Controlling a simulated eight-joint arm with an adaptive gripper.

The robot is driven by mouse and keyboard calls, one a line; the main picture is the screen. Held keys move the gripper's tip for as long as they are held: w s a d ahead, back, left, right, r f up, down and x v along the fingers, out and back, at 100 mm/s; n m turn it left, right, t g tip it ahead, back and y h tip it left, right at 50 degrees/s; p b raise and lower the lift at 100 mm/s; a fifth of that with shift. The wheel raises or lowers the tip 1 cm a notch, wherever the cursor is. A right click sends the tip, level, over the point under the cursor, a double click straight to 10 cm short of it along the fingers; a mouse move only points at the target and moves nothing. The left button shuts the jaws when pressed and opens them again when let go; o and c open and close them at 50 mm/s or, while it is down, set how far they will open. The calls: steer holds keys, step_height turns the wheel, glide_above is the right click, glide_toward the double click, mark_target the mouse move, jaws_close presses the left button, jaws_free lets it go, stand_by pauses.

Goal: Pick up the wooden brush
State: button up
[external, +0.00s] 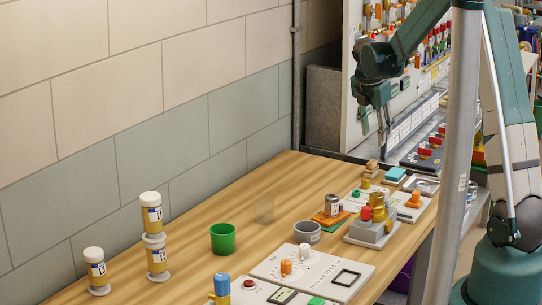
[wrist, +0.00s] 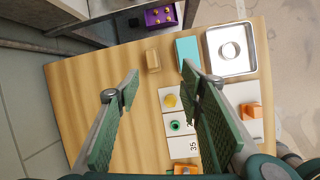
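The wooden brush (wrist: 153,60) looks like a small tan block near the far edge of the table in the wrist view. In the external view it appears as a small wooden piece (external: 372,168) at the table's back end. My gripper (external: 375,135) hangs above that end of the table, pointing down. In the wrist view its two fingers (wrist: 160,82) are spread apart with nothing between them. The brush shows just beyond the fingertips, between their lines, apart from both.
A cyan block (wrist: 188,52) lies close to the brush's right, with a metal tray (wrist: 246,50) beyond it. Panels with knobs (wrist: 172,122) stand nearer. A green cup (external: 222,238) and labelled jars (external: 157,257) stand further along the table. Bare wood lies left of the brush.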

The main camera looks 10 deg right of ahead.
mark_target(372, 162)
steer(key=w+f+n, duration=0.2)
steer(key=w+f, duration=0.1)
steer(key=f, duration=0.3)
steer(key=shift+w+n, duration=0.3)
steer(key=shift+w, duration=0.1)
steer(key=shift+f, duration=0.2)
steer(key=shift+b+x, duration=0.3)
steer(key=shift+x, duration=0.9)
steer(key=shift+f, duration=0.1)
steer(key=shift+x, duration=2.5)
steer(key=shift+s+d, duration=0.15)
steer(key=c, duration=1)
